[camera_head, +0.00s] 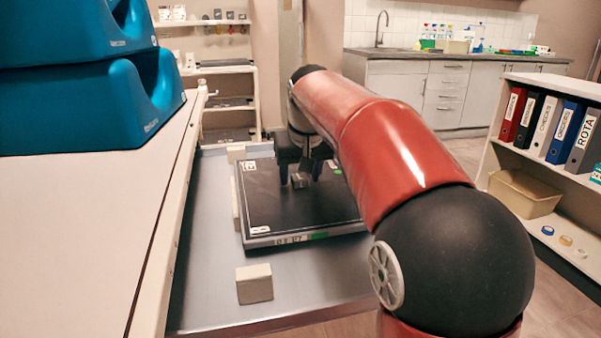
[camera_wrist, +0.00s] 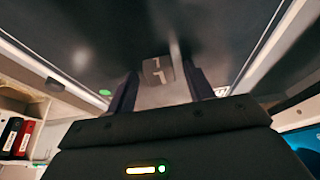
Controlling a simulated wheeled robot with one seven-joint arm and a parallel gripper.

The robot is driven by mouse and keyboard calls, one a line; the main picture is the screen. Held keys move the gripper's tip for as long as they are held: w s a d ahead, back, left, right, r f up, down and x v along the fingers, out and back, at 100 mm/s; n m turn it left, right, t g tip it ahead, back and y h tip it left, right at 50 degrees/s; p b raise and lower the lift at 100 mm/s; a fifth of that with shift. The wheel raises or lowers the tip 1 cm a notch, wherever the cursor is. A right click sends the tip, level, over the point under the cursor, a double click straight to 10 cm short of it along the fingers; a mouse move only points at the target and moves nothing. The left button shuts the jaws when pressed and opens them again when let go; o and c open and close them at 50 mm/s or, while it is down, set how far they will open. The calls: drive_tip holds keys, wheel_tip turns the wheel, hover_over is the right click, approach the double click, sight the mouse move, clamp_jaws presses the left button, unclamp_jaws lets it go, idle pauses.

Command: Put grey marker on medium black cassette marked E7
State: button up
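The medium black cassette (camera_head: 268,205) lies flat on the grey metal table, with a pale frame and a label on its front edge; the label's letters are too small to read surely. The small grey marker (camera_head: 300,180) is on the cassette's dark top, towards the back; it also shows in the wrist view (camera_wrist: 157,70) with a light figure on it. My gripper (camera_head: 300,176) is over the cassette, pointing down, with one finger on each side of the marker. In the wrist view the fingers (camera_wrist: 161,90) are apart, with gaps beside the marker.
A beige block (camera_head: 254,284) stands on the metal table (camera_head: 205,255) in front of the cassette; other pale blocks lie along its left and back edges. A white surface with blue-green bins (camera_head: 85,105) is at left. A shelf with binders (camera_head: 548,125) is at right.

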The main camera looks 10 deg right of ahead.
drive_tip(key=shift+r, duration=0.1)
drive_tip(key=shift+r, duration=0.3)
drive_tip(key=p+v, duration=0.2)
drive_tip(key=v, duration=0.9)
drive_tip(key=shift+s+r, duration=0.2)
drive_tip(key=shift+s, duration=0.05)
